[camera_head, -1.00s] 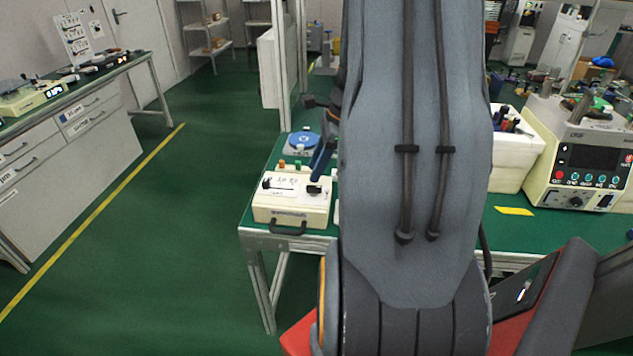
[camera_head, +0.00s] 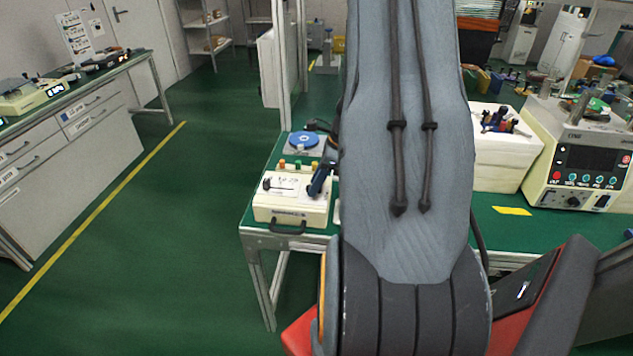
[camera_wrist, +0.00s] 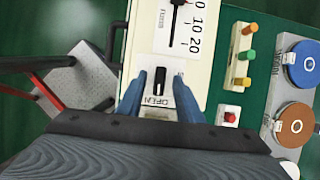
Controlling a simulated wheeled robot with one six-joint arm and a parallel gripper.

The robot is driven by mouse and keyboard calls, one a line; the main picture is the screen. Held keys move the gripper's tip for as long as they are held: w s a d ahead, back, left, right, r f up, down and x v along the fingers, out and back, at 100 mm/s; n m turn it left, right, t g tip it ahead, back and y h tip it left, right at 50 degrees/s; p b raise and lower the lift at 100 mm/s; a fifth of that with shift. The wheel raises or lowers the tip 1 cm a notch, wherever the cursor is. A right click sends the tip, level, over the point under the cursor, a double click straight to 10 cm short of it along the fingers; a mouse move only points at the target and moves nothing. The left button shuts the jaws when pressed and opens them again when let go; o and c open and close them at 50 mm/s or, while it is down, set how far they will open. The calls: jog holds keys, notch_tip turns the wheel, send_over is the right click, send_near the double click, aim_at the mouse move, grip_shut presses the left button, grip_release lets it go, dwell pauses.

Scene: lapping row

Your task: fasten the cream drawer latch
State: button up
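The cream box (camera_head: 290,212) stands at the left end of the green bench, with a dark handle (camera_head: 288,229) on its front. In the wrist view its pale top (camera_wrist: 148,42) carries a black latch knob (camera_wrist: 159,79) above the word OPEN. My gripper (camera_wrist: 160,75) is open, with one blue finger on each side of the knob; I cannot tell if they touch it. In the head view my gripper (camera_head: 316,190) is low at the right of the box top and hides the latch there.
A black slider (camera_wrist: 176,22) with a number scale is on the same box top. Coloured pegs (camera_wrist: 244,55), a red button (camera_wrist: 230,116), and blue (camera_wrist: 306,62) and brown (camera_wrist: 297,125) discs sit beside it. A cream instrument (camera_head: 588,160) stands at the right.

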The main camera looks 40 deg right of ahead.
grip_shut()
jog(key=shift+n, duration=0.5)
jog(key=n, duration=0.2)
jog(key=n+g+y+p, duration=0.1)
jog(key=n, duration=0.1)
jog(key=shift+w+d+g, duration=0.15)
jog(key=shift+g, duration=0.15)
jog(key=n+g, duration=0.1)
jog(key=n, duration=0.3)
jog(key=shift+w+g, duration=0.15)
jog(key=shift+g, duration=0.25)
jog(key=n+g, duration=0.1)
jog(key=n, duration=0.1)
jog(key=n+b, duration=0.1)
jog(key=n, duration=0.2)
jog(key=shift+w+g, duration=0.15)
jog(key=shift+g, duration=0.25)
jog(key=shift+w+n+g+h, duration=0.1)
jog(key=shift+n+g+h, duration=0.35)
jog(key=shift+n, duration=1.45)
jog(key=shift+n+g, duration=0.25)
jog(key=shift+n, duration=0.05)
